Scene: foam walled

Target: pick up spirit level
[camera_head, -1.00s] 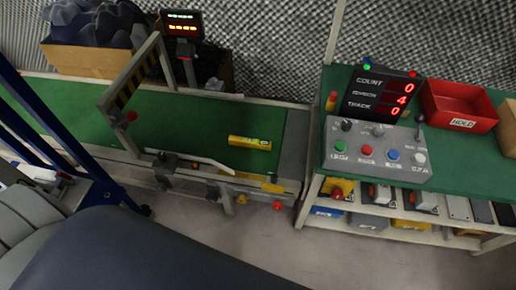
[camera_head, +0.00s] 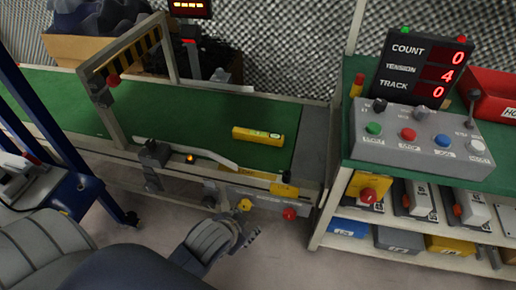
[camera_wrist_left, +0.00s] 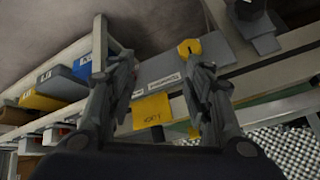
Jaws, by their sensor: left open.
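The yellow spirit level (camera_head: 258,136) lies flat on the green conveyor belt (camera_head: 190,130), near the belt's right end. My left gripper (camera_head: 256,232) is low in front of the conveyor frame, below and apart from the spirit level. In the left wrist view my left gripper (camera_wrist_left: 163,72) has its two fingers spread, with nothing held between them. The spirit level cannot be made out in the wrist view. My right gripper does not show.
A white guide rail (camera_head: 200,153) runs along the belt's near edge. A striped gate (camera_head: 125,60) spans the belt to the left. At right stands a control panel (camera_head: 420,135) on a green bench with a shelf of boxes below. A yellow tag (camera_wrist_left: 152,112) hangs on the frame.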

